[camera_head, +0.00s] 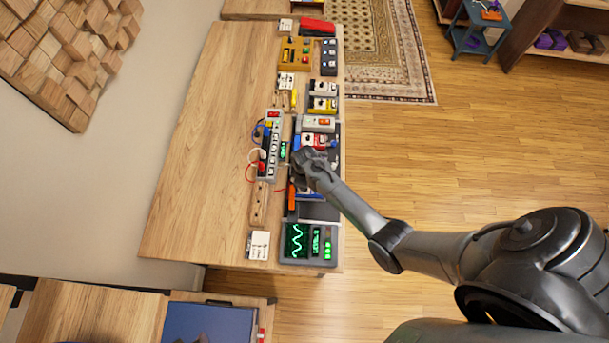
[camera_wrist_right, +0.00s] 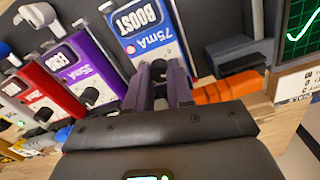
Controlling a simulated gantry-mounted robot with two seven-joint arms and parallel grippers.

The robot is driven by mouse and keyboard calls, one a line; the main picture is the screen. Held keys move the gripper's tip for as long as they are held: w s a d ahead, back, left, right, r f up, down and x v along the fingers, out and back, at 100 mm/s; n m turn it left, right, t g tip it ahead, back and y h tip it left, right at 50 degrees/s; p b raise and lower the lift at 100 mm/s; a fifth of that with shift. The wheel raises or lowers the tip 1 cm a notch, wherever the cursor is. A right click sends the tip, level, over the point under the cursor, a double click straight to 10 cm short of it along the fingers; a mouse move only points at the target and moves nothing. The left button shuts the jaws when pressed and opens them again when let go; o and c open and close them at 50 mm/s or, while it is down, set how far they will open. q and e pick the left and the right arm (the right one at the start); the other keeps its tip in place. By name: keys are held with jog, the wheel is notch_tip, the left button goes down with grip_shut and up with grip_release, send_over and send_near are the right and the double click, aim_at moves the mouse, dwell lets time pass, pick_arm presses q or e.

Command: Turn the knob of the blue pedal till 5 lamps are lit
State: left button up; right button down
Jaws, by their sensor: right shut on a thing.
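The blue pedal (camera_wrist_right: 143,40), labelled BOOST 75mA, lies in front of my right gripper in the right wrist view. In the head view a blue strip of it (camera_head: 312,196) shows beside my right arm. My right gripper (camera_wrist_right: 160,72) is shut on the pedal's dark knob at its near end; the fingers hide most of the knob, so its pointer cannot be read. In the head view the gripper (camera_head: 298,162) is over the pedal row. No row of lamps on the blue pedal can be made out. My left gripper is in neither view.
A purple pedal (camera_wrist_right: 84,58) and a red pedal (camera_wrist_right: 52,92) stand beside the blue one. An orange handle (camera_wrist_right: 228,90) lies close to the fingers. A scope unit (camera_head: 298,240) with green displays sits at the bench end. A power strip (camera_head: 270,150) lies left; bare bench (camera_head: 205,150) is beyond.

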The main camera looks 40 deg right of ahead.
jog(key=c, duration=1)
grip_release()
notch_tip(320, 180, up, 11)
jog(key=shift+f, duration=0.1)
